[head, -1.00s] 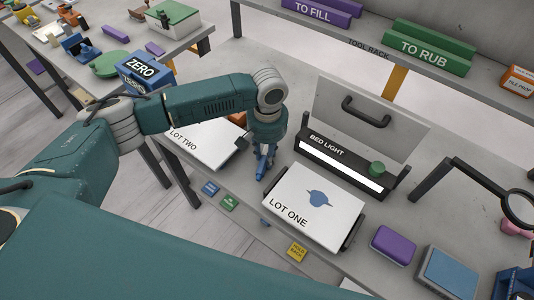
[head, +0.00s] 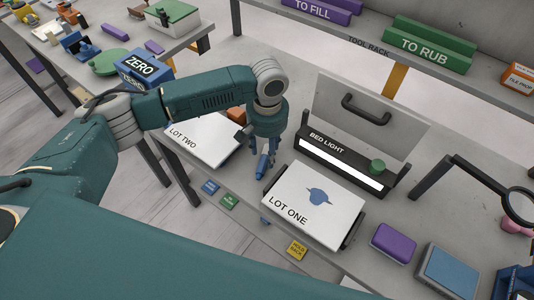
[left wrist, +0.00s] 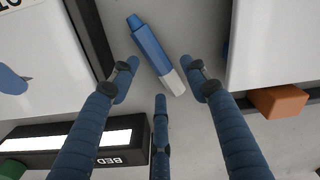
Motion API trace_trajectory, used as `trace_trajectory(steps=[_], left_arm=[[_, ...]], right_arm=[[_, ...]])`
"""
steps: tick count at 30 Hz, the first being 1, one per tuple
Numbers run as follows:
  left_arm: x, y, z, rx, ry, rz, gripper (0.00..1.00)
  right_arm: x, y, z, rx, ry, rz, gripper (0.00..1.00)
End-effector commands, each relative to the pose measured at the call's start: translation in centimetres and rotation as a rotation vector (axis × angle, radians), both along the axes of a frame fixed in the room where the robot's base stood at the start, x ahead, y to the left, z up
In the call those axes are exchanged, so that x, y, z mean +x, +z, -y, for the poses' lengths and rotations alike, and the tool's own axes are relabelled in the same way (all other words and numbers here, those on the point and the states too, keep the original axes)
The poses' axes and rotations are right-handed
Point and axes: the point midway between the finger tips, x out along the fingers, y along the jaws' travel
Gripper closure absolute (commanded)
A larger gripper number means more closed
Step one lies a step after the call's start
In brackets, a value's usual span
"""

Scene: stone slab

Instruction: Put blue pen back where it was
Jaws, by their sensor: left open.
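The blue pen (left wrist: 152,48), with a pale grey end, lies on the grey bench in the left wrist view, between the two white slabs. In the head view it (head: 262,166) shows just below my left gripper (head: 266,150). The gripper is open and points down over the bench. In the left wrist view its three fingers (left wrist: 161,80) are spread around the pale end of the pen, with nothing clamped. My right gripper is out of view.
The LOT ONE slab (head: 328,228) and the LOT TWO slab (head: 205,146) flank the gap. The bed light (head: 340,160) stands behind. Small blue (head: 210,187), green (head: 229,202) and yellow (head: 297,250) tags sit along the front edge. A purple box (head: 394,243) is at right.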

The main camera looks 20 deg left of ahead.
Motion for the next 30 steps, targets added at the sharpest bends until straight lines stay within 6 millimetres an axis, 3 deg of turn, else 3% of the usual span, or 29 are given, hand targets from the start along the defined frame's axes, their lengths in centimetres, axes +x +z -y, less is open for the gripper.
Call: trace_trajectory(steps=[9,15,30], left_arm=[[0.1,6.7,0.1,-0.002,-0.001,0.004,0.54],[0.0,9.4,0.1,-0.002,0.001,0.002,0.54],[0.0,10.2,0.1,-0.001,0.001,0.000,0.54]], right_arm=[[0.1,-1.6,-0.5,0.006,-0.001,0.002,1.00],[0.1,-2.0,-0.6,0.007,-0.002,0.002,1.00],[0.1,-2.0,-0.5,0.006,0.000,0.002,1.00]])
